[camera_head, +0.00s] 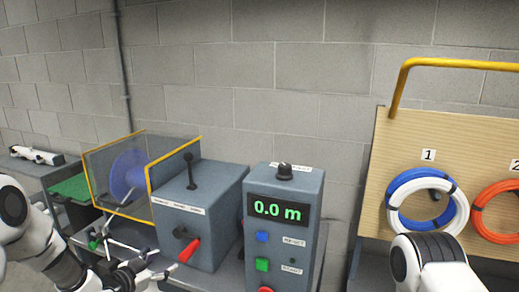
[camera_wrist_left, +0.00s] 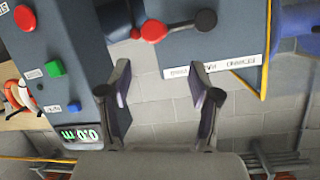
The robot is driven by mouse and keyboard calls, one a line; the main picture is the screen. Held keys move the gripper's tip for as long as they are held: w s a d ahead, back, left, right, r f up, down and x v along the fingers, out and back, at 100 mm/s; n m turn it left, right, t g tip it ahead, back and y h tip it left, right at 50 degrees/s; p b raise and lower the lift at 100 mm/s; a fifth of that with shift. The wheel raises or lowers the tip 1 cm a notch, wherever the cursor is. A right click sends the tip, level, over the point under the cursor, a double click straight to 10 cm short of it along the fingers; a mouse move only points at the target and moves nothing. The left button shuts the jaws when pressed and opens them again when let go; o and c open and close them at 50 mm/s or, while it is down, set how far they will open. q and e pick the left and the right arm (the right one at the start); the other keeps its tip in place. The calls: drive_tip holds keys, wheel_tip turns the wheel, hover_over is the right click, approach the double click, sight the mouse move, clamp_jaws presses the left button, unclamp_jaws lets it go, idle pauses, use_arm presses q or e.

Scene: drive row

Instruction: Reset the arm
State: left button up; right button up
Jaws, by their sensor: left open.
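My left gripper (camera_head: 160,264) is open and empty in front of the grey drive box (camera_head: 202,215), low in the head view. The red handle also shows in the left wrist view (camera_wrist_left: 152,30), beyond the fingers. My right arm shows at the lower right of the head view; its gripper is out of view.
A control box (camera_head: 285,212) with a green 0.0 m display stands right of the drive box. A yellow-edged clear guard (camera_head: 110,172) encloses a blue reel (camera_head: 128,174) at left. A wooden board (camera_head: 392,150) holds blue, white and orange coils at right.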

use_arm(q)
drive_tip(key=s+d+f+n+g+y+b, duration=0.1)
drive_tip(key=s+d+f+n+g, duration=0.15)
drive_tip(key=s+f, duration=0.8)
drive_tip(key=s+d+f+n+g+y, duration=0.1)
drive_tip(key=s+d+f+g, duration=0.25)
drive_tip(key=s+f, duration=0.65)
drive_tip(key=s+a+f+n+g+y, duration=0.2)
drive_tip(key=s+g, duration=0.1)
drive_tip(key=s, duration=0.7)
drive_tip(key=s+a+f+n+g+y, duration=0.1)
drive_tip(key=s+a+f+n+g, duration=0.1)
drive_tip(key=s, duration=0.9)
drive_tip(key=shift+s+f+n+g+y+b, duration=0.3)
drive_tip(key=shift+n+g+y, duration=0.15)
drive_tip(key=shift+g, duration=0.55)
drive_tip(key=shift+w, duration=0.1)
drive_tip(key=shift+a, duration=0.1)
